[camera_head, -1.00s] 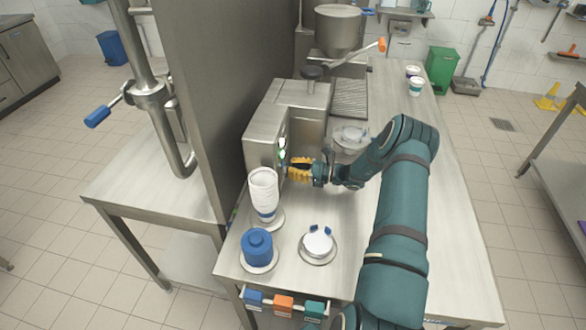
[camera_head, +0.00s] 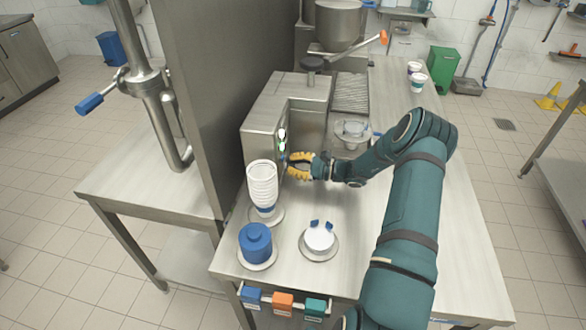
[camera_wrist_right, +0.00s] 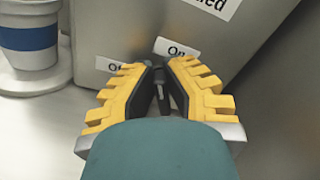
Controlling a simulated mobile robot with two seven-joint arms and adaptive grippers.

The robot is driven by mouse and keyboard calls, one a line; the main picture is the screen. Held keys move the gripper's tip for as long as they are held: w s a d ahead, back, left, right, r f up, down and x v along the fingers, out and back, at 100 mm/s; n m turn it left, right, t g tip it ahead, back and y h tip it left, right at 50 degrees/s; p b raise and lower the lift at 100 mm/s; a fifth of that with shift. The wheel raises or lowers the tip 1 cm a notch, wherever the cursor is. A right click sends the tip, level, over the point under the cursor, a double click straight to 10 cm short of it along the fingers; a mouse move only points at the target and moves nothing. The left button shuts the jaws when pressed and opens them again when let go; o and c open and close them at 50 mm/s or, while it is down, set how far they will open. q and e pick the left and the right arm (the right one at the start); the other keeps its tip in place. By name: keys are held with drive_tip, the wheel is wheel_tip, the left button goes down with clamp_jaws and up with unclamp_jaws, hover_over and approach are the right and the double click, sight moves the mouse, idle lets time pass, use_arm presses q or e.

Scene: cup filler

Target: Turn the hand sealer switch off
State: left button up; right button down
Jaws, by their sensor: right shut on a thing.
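The hand sealer (camera_head: 262,130) is a grey metal box machine on the steel table, with lit green and white spots on its front panel. In the right wrist view its panel (camera_wrist_right: 120,25) carries an "On" label (camera_wrist_right: 176,49) and a partly hidden label (camera_wrist_right: 116,66) starting with "O". A small dark switch (camera_wrist_right: 163,100) shows between the yellow fingers. My right gripper (camera_head: 289,164) is at the panel, its fingers (camera_wrist_right: 160,80) closed around the switch. The fingers hide part of it, so its setting cannot be told. My left gripper is not in view.
A stack of white cups (camera_head: 262,183) stands close to the gripper's left. A blue container (camera_head: 255,240) and a white lidded piece (camera_head: 318,236) stand on round bases in front. A hopper (camera_head: 338,25) with an orange-tipped lever is behind.

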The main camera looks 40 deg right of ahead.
drive_tip(key=n+b, duration=0.2)
drive_tip(key=n, duration=0.1)
drive_tip(key=n+b, duration=0.1)
drive_tip(key=shift+s+a+f+n, duration=0.15)
drive_tip(key=shift+a+f+n, duration=0.15)
drive_tip(key=shift+f, duration=0.1)
drive_tip(key=n+b, duration=0.2)
drive_tip(key=n, duration=0.1)
drive_tip(key=n+b, duration=0.1)
drive_tip(key=b, duration=0.1)
drive_tip(key=shift+s+a+f, duration=0.1)
drive_tip(key=shift+f, duration=0.2)
drive_tip(key=shift+f+n+b, duration=0.1)
drive_tip(key=shift+n+b, duration=0.8)
drive_tip(key=shift+n, duration=0.8)
drive_tip(key=c, duration=1)
unclamp_jaws()
drive_tip(key=v, duration=1.2)
drive_tip(key=shift+a, duration=0.1)
